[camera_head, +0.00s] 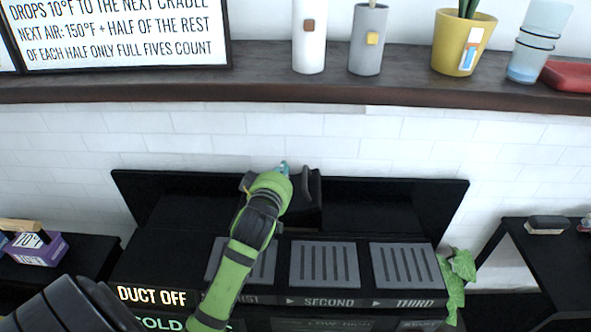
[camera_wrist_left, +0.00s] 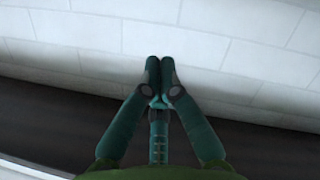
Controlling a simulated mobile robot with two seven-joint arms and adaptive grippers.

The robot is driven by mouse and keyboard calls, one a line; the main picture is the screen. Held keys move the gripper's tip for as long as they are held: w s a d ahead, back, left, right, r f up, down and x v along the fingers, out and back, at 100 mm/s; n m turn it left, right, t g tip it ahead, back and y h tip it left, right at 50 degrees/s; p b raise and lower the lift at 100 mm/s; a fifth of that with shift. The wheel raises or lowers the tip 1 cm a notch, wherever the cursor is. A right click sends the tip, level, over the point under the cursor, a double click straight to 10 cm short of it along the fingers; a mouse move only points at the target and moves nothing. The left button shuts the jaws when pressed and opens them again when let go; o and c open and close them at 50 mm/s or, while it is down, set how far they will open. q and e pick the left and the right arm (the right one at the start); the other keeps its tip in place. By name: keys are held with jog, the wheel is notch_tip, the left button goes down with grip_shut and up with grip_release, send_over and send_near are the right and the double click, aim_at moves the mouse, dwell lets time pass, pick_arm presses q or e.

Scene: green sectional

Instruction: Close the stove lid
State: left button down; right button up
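The black stove lid (camera_head: 400,200) stands raised at the back of the stove, near the white tiled wall. The stove's top (camera_head: 323,265) has grey slotted plates and printed labels along its front. My left arm reaches over the stove, and my left gripper (camera_head: 284,168) is at the lid's upper edge, in front of the wall. My own wrist hides part of the lid's middle. In the left wrist view its teal fingers (camera_wrist_left: 160,68) meet at the tips with nothing seen between them; a dark band lies behind them. I cannot tell if they touch the lid. My right gripper is out of view.
A dark shelf (camera_head: 270,92) above the stove holds two vases, a yellow pot (camera_head: 462,42), cups and a framed sign (camera_head: 120,30). Dark side tables stand left and right, with a purple box (camera_head: 38,250) on the left one. A green crinkled thing (camera_head: 457,275) is beside the stove's right end.

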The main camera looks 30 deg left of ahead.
aim_at(300, 193)
pick_arm(q)
jog(key=w+f, duration=0.2)
jog(key=w, duration=0.1)
jog(key=w+f, duration=0.1)
jog(key=w, duration=0.1)
jog(key=shift+a+f+p, duration=0.1)
jog(key=shift+f+p, duration=0.15)
jog(key=shift+p, duration=0.05)
jog(key=shift+w+d+f, duration=0.1)
jog(key=shift+d+f, duration=0.2)
jog(key=shift+f, duration=0.05)
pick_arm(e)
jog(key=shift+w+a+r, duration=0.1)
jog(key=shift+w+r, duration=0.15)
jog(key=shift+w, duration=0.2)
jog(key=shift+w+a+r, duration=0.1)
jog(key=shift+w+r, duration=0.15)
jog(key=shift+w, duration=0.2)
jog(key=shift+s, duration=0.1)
